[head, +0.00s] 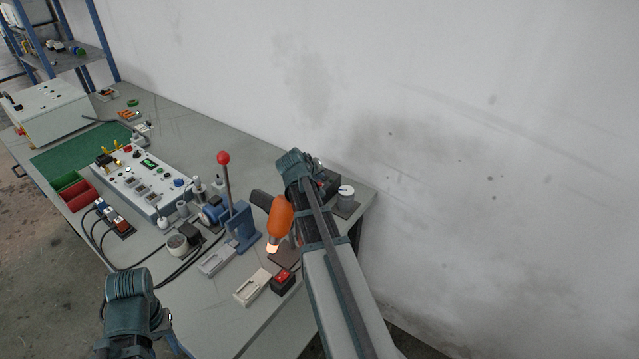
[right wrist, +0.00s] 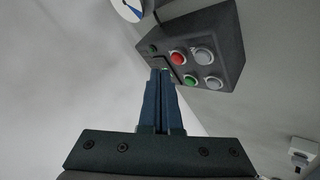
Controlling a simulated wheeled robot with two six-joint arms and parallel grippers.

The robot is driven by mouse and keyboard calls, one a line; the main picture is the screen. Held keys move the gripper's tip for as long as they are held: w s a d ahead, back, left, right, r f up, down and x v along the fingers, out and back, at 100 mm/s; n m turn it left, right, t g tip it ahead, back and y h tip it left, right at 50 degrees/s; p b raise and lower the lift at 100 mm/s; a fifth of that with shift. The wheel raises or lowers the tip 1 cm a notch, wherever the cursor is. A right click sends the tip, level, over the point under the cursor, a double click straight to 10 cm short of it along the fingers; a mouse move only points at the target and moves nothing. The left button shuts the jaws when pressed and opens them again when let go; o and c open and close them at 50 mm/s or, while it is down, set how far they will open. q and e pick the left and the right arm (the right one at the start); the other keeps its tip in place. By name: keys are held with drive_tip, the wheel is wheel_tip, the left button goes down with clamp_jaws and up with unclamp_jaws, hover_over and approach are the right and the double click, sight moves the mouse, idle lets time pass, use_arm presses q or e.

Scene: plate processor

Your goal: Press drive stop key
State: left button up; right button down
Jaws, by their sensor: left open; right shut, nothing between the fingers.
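A dark control box with several round buttons (right wrist: 222,38) shows in the right wrist view. It carries a red button (right wrist: 178,58), a green button (right wrist: 190,79), grey buttons (right wrist: 204,55) and a small green lamp (right wrist: 153,48). I cannot read any labels. My right gripper (right wrist: 163,74) is shut and empty, its tips close to the box's edge beside the red and green buttons; contact cannot be told. In the head view the right gripper (head: 318,172) is over the far right end of the bench, partly covering the box. My left gripper (head: 167,319) is low at the left, mostly hidden, and open.
A white round device (head: 346,191) stands beside the box. An orange tool (head: 279,222), a red-knobbed lever (head: 224,158) and a red switch (head: 283,278) are close to my right arm. A white panel (head: 150,180) is further left. The wall (head: 450,120) runs behind the bench.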

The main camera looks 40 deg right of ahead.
wheel_tip(320, 180, up, 5)
drive_tip(key=p, duration=0.4)
drive_tip(key=shift+f, duration=0.15)
idle(0.6)
